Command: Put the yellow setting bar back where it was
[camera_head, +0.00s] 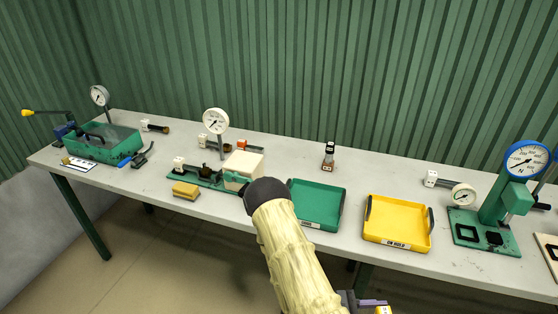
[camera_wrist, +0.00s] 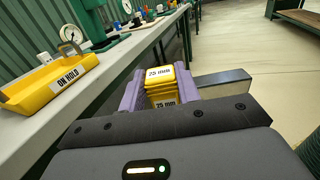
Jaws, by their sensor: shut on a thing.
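The yellow setting bar (camera_wrist: 160,86), marked "25 mm", sits between the purple fingers of my gripper (camera_wrist: 158,88) in the wrist view. My gripper is shut on it and holds it in front of the bench, off the top. In the head view, only a small part of the bar (camera_head: 384,310) shows at the bottom edge, beside my gripper (camera_head: 368,303). My pale arm hides part of the bench's front edge there.
On the bench (camera_head: 350,180) stand a green tray (camera_head: 318,222), a yellow "ON HOLD" tray (camera_head: 398,245), a white box (camera_head: 243,170), a yellow block (camera_head: 186,191) and a small upright block (camera_head: 328,155).

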